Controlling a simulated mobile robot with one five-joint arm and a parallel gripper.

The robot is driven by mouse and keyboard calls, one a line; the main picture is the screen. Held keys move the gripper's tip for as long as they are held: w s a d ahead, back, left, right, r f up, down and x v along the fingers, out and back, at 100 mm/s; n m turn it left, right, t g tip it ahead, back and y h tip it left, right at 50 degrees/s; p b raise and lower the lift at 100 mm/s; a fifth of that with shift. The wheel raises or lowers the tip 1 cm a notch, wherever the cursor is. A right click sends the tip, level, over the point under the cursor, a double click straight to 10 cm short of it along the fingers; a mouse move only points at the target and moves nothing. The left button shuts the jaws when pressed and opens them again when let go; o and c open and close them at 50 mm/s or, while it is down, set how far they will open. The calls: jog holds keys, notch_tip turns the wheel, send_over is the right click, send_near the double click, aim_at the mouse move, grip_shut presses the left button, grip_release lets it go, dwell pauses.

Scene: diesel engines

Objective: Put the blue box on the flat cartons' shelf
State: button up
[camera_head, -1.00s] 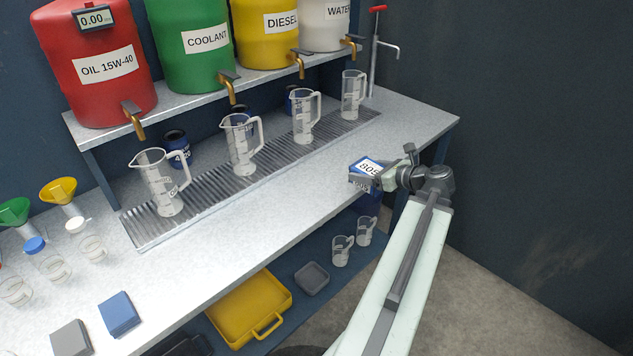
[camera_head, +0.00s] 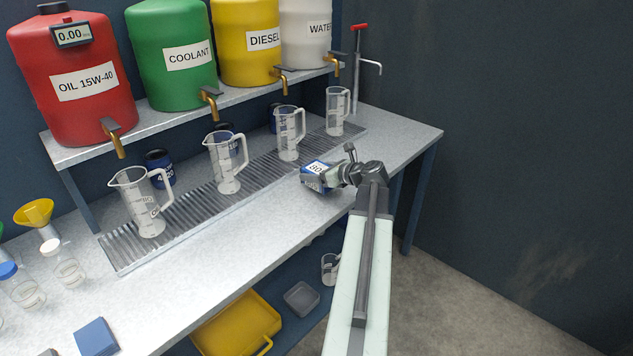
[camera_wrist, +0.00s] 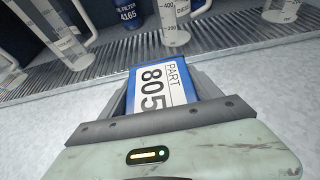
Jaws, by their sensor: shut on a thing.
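The blue box (camera_head: 310,184) has a white label on top, and in the wrist view (camera_wrist: 160,84) it reads "PART 805". My gripper (camera_head: 323,180) is shut on it. The box is over the grey workbench (camera_head: 215,240), in front of the drip tray and the right-hand jugs; I cannot tell whether it touches the bench. In the wrist view the box sits between the two fingers (camera_wrist: 159,95), label facing the camera. No flat cartons can be made out in either view.
Measuring jugs (camera_head: 228,170) stand on the ribbed drip tray (camera_head: 120,246), below red, green, yellow and white drums. A dark blue oil filter (camera_head: 158,165) stands behind the tray. Open floor (camera_head: 440,310) is at right.

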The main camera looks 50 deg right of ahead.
notch_tip(320, 180, down, 2)
jog(key=shift+f+b, duration=0.25)
jog(key=shift+b, duration=0.2)
jog(key=shift+r, duration=0.25)
jog(key=shift+f, duration=0.15)
jog(key=o, duration=2)
